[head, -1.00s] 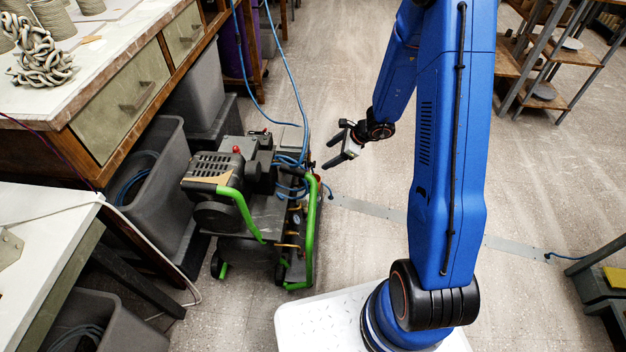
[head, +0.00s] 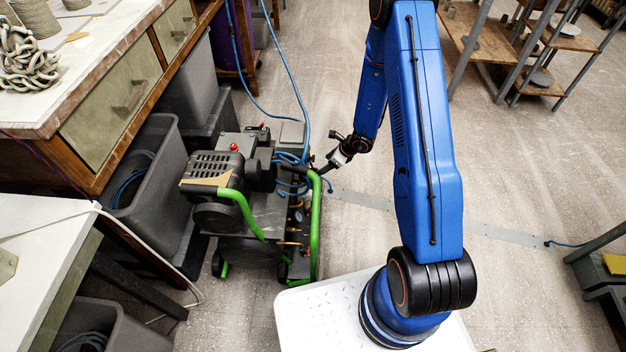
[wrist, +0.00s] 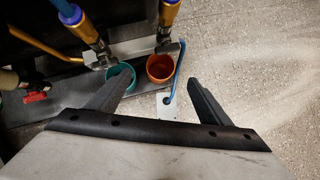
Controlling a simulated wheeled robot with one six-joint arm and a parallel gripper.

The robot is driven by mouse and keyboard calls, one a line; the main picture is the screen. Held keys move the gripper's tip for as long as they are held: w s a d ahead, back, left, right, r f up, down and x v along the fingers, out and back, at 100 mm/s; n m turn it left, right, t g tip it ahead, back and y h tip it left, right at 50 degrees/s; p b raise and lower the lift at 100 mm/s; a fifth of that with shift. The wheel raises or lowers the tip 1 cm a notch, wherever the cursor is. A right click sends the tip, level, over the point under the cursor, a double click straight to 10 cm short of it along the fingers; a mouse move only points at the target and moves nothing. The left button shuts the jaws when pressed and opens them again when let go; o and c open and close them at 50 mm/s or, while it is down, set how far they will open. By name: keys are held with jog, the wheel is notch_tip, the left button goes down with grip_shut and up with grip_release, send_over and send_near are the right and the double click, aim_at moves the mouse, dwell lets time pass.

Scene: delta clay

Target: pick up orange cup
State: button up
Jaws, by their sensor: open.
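The orange cup (wrist: 160,68) shows in the wrist view, upright with its opening towards the camera. It stands on a grey ledge, just right of a teal cup (wrist: 120,76). My gripper (wrist: 160,88) is open and empty, its two fingers apart, with the orange cup beyond and between the fingertip lines. In the head view my gripper (head: 326,168) is at the right side of the green-framed compressor (head: 235,200). The orange cup cannot be made out in the head view.
Brass hose fittings (wrist: 90,35) and a blue hose hang close above the cups. A red valve handle (wrist: 36,97) is at the left. Grey bins (head: 150,180) and a workbench stand left of the compressor. Open floor (head: 380,235) lies to the right.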

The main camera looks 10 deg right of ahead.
jog(key=shift+d+x, duration=0.15)
jog(key=shift+x, duration=2.35)
jog(key=shift+d+x, duration=0.15)
jog(key=shift+x, duration=2.4)
jog(key=shift+s+f, duration=0.15)
jog(key=shift+f, duration=0.05)
jog(key=shift+c, duration=0.3)
jog(key=c, duration=1.3)
jog(key=shift+r, duration=0.1)
jog(key=shift+c, duration=0.2)
